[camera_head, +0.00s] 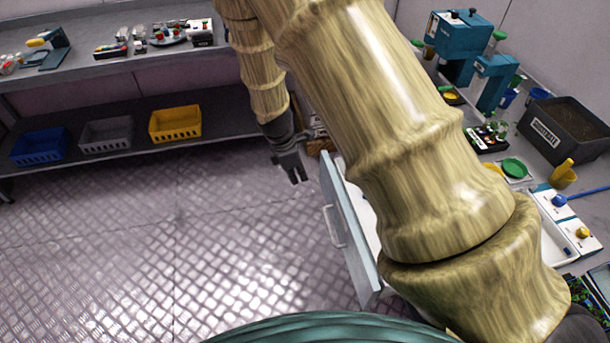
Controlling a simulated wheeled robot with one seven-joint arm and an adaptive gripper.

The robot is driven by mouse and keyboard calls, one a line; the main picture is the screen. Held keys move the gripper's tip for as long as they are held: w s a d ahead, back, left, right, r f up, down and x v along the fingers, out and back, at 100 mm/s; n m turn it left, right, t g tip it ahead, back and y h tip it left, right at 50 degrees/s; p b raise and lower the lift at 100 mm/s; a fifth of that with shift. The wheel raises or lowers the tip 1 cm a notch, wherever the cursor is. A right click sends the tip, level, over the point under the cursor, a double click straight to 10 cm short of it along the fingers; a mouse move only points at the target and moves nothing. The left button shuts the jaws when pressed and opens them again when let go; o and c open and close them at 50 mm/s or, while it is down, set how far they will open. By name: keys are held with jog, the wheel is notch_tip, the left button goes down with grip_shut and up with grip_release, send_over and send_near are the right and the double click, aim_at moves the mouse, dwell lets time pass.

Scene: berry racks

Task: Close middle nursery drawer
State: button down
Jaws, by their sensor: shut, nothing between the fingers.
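The drawer (350,229) has a pale blue-grey front with a light bar handle (333,226). It stands pulled out from under the right-hand counter, and a strip of its white inside shows behind the front. My arm hides the rest of it, so how far it is out and which drawer level it is cannot be told. My gripper (299,177) is dark grey, points down and is shut and empty. In the picture it is just left of the drawer front's far top corner, with a small gap between them.
The right counter holds a dark soil bin (565,128), teal machines (460,45) and small tools. A shelf at the back left carries blue (39,147), grey (106,133) and yellow (175,123) baskets. The metal floor (170,240) left of the drawer is clear.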

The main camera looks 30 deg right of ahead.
jog(key=s+d+f+p, duration=0.2)
jog(key=d+f+p, duration=0.3)
jog(key=f, duration=0.4)
jog(key=shift+s+d, duration=0.2)
jog(key=shift+d, duration=0.35)
jog(key=shift+d, duration=0.1)
dwell(0.4)
